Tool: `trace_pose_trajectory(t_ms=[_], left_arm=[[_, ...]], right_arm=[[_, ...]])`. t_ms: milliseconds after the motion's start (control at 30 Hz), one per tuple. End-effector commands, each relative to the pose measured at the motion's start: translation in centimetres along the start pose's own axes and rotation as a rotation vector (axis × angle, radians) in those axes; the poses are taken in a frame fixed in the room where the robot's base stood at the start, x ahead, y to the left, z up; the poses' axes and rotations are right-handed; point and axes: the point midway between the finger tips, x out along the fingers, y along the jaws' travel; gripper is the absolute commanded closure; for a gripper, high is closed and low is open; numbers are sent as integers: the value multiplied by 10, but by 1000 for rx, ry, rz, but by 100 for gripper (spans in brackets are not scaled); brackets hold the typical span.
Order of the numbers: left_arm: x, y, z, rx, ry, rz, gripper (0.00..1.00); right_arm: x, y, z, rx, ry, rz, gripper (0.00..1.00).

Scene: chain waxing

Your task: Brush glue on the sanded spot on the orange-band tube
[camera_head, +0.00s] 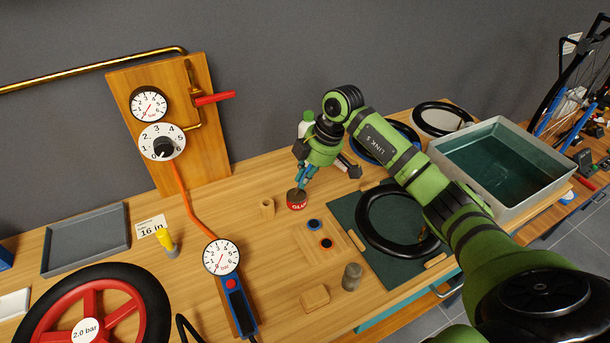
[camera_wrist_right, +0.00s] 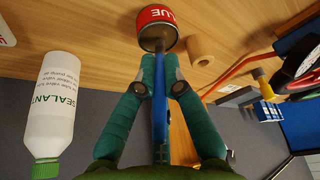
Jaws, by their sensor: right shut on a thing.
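My right gripper (camera_head: 304,172) is shut on a blue-handled brush (camera_wrist_right: 160,125) and points down at the red glue tin (camera_head: 297,204). In the right wrist view, the brush's tip end meets the top of the tin (camera_wrist_right: 156,16); how deep the bristles sit is hidden. A black tube (camera_head: 362,236) lies on the dark green mat (camera_head: 350,207). I see a small brownish spot on its inner right side, but cannot make out an orange band. Another tube (camera_head: 413,133), with blue on it, lies behind, partly hidden by my right arm. My left gripper is not in view.
A sealant bottle (camera_wrist_right: 48,115) stands near the gripper. A water basin (camera_head: 515,205) is at right; a gauge pump (camera_head: 222,258) is at front left.

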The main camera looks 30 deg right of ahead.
Motion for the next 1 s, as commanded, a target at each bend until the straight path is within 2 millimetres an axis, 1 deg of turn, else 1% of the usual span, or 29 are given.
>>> trace_pose_trajectory(t_ms=[33,200,367,1000], left_arm=[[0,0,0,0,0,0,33],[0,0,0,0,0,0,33],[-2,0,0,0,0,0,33],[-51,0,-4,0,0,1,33]], right_arm=[[3,-2,2,1,-6,-7,100],[3,-2,2,1,-7,-8,100],[0,-2,1,1,-7,-8,100],[-50,2,-17,0,-3,-1,100]])
